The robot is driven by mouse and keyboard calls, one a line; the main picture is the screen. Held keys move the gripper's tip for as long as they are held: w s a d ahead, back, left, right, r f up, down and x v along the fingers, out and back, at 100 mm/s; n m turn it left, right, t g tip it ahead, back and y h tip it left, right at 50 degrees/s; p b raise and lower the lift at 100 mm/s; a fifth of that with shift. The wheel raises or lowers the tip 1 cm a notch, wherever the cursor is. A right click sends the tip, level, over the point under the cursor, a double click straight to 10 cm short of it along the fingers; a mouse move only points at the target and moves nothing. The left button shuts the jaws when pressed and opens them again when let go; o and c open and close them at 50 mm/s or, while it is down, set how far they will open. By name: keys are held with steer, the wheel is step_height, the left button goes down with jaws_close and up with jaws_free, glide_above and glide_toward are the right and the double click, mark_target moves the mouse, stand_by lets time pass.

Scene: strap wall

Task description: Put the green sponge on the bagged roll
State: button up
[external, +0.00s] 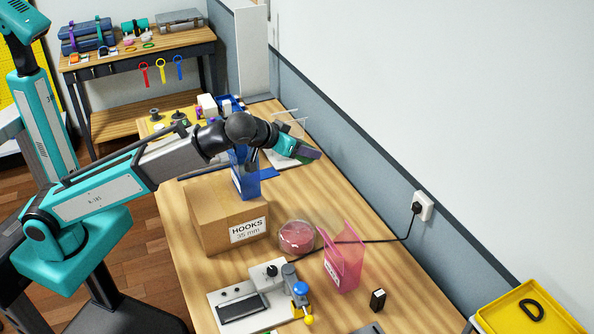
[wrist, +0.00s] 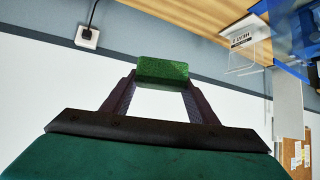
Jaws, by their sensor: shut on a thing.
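The green sponge (wrist: 162,70) is held between the two dark fingertips of my gripper (wrist: 160,78) in the wrist view. In the external view my gripper (external: 311,153) is raised above the bench, near the wall side, and the sponge is mostly hidden by the fingers. A round pink thing in clear wrapping (external: 297,237), which looks like the bagged roll, lies on the bench right of the cardboard box. It is well below my gripper and nearer the camera, apart from the sponge. I cannot make it out in the wrist view.
A pink open holder (external: 343,262) stands right of the roll. A black cable (external: 385,240) runs to the wall socket (external: 424,206). A small device (external: 245,305) sits in front. The wall bounds the bench.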

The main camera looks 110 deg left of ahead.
steer(key=d, duration=0.3)
glide_above(297, 232)
step_height(297, 232, down, 17)
steer(key=shift+n+g, duration=0.3)
steer(key=shift+n, duration=0.1)
steer(key=shift+f, duration=0.15)
steer(key=shift+f+p, duration=0.65)
steer(key=shift+f, duration=2.2)
steer(key=shift+f, duration=0.15)
steer(key=shift+f+p, duration=0.55)
steer(key=shift+f, duration=1.4)
steer(key=shift+f, duration=0.15)
